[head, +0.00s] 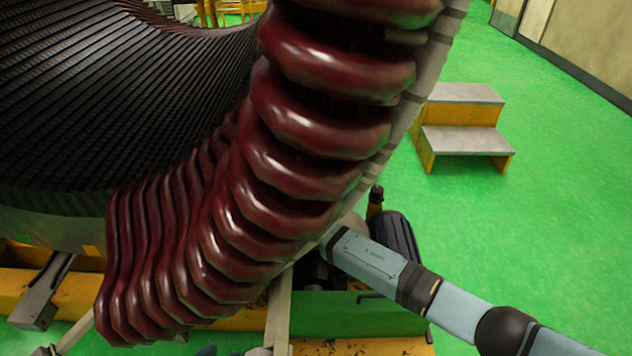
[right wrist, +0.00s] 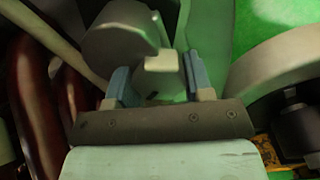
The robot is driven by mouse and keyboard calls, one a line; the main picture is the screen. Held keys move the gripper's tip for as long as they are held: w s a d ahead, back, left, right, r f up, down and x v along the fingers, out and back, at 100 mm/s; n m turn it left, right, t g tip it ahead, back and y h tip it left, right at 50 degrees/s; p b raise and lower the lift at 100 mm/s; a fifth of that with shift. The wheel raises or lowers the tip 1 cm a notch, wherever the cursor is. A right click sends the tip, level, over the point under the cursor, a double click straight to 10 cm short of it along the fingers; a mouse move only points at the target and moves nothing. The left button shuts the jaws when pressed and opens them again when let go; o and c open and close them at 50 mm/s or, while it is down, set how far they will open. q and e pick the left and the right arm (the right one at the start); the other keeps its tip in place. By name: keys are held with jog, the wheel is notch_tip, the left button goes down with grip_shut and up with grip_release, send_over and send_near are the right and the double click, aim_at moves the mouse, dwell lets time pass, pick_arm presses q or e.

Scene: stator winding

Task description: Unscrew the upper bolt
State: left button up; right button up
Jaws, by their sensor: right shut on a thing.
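In the right wrist view, my right gripper (right wrist: 155,76) has one blue finger on each side of a grey, round, bolt-like part (right wrist: 112,45). A pale block-like end shows between the fingers. The gripper is shut on this part, but I cannot tell where the fingers touch it or whether it is the upper bolt. In the head view, my right arm reaches in from the lower right. Its gripper is hidden behind the dark red coils (head: 320,65) of the stator. My left gripper does not show.
The stator's dark ribbed core (head: 110,90) fills the upper left. Its coils curve down close beside my right arm. A yellow and grey step (head: 465,140) stands on the green floor at the right. A green and yellow base (head: 345,313) lies below.

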jog(key=n+p, duration=0.2)
jog(key=n, duration=0.1)
jog(key=shift+r+p, duration=0.15)
jog(key=shift+p, duration=0.2)
jog(key=shift+d+n+p, duration=0.1)
jog(key=shift+n+p, duration=0.8)
jog(key=shift+n, duration=0.8)
jog(key=o, duration=0.9)
jog(key=s+p, duration=0.2)
jog(key=s, duration=1.1)
jog(key=shift+s, duration=0.4)
jog(key=shift+f, duration=0.2)
